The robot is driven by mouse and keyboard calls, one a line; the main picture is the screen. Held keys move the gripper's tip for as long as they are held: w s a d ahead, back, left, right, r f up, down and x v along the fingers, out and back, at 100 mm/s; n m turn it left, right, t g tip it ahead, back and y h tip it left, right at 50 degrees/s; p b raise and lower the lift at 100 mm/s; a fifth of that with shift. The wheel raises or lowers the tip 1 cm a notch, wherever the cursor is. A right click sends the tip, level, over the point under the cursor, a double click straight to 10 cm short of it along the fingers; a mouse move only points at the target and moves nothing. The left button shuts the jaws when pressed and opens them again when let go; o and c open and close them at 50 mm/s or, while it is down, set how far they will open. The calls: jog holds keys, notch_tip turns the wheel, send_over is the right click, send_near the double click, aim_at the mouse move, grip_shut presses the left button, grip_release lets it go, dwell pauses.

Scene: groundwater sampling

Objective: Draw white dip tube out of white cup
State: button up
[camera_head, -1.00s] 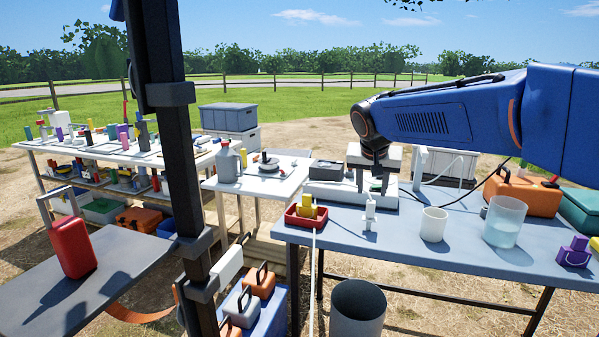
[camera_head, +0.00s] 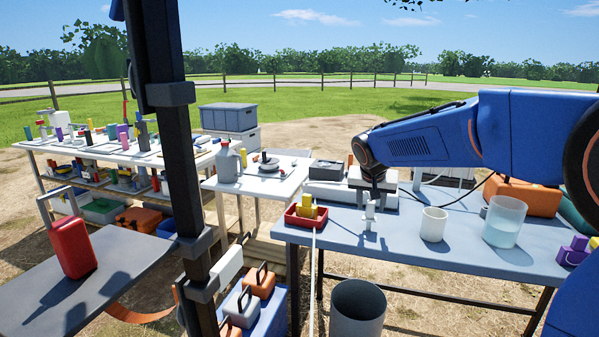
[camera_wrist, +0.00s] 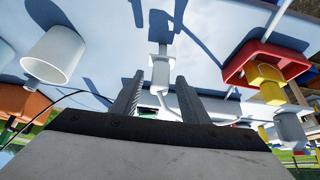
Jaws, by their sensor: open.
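The white cup (camera_head: 433,224) stands upright on the grey-blue table, and no tube shows sticking out of it. It also shows at upper left in the wrist view (camera_wrist: 52,55). A slim white fitting (camera_head: 370,213) stands on the table left of the cup; I cannot tell whether it is the dip tube. In the wrist view this white fitting (camera_wrist: 160,70) appears between the fingertips, with a curved white tube beyond it. My gripper (camera_head: 376,197) is open and empty, close above and behind the fitting, left of the cup. In the wrist view both fingers (camera_wrist: 160,88) are apart.
A red tray (camera_head: 291,220) with yellow pieces lies at the table's left edge. A clear beaker of liquid (camera_head: 504,222) stands right of the cup, with purple blocks (camera_head: 574,252) beyond. A grey bin (camera_head: 357,310) stands before the table. The table's front strip is clear.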

grip_shut()
jog(key=shift+r, duration=2.5)
